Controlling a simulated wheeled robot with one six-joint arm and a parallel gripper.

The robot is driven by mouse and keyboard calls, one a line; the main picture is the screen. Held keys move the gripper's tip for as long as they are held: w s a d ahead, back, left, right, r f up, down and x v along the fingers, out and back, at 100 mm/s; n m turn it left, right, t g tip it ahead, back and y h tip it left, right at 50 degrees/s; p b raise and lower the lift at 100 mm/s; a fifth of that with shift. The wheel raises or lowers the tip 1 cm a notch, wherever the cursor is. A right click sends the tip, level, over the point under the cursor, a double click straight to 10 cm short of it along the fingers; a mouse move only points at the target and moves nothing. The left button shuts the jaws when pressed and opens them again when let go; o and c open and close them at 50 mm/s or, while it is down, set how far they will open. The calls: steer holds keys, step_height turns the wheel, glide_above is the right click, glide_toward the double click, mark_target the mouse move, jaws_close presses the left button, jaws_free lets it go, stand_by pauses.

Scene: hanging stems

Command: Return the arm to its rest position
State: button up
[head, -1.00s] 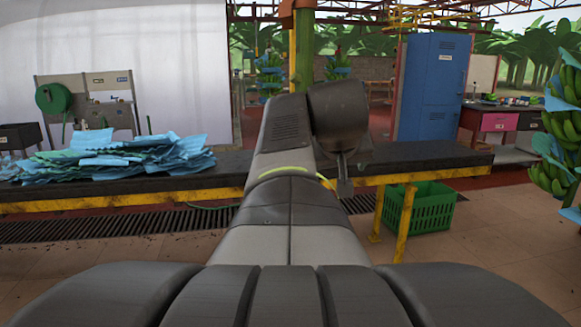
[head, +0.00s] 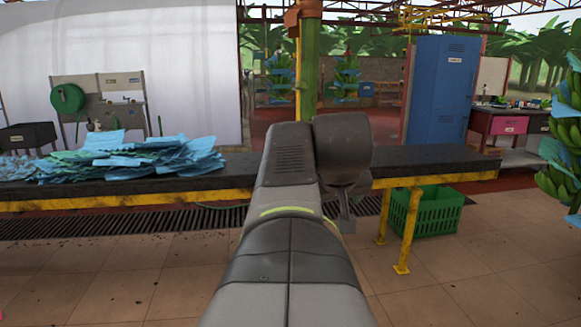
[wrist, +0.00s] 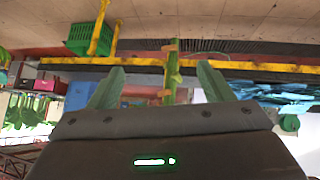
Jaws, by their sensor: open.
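My arm reaches forward through the middle of the head view. Its far end is bent at a dark joint. In the wrist view, which is upside down, my gripper (wrist: 160,82) shows two greenish fingers spread wide apart. Nothing is held between them. A green upright post and a yellow bench rail show in the gap, beyond the fingers. The fingertips cannot be made out clearly in the head view.
A long dark bench (head: 420,157) with yellow legs crosses ahead, bearing blue sheets (head: 135,158) at left. A green crate (head: 428,212) sits under it. A blue locker (head: 438,95) stands behind. Banana bunches (head: 560,150) hang at right. The tiled floor nearby is clear.

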steer(key=shift+s+d+r+p, duration=0.1)
steer(key=shift+s+r+p, duration=0.15)
steer(key=shift+s, duration=0.2)
steer(key=shift+s+d+r+p, duration=0.1)
steer(key=shift+s+p, duration=0.25)
steer(key=shift+s, duration=0.05)
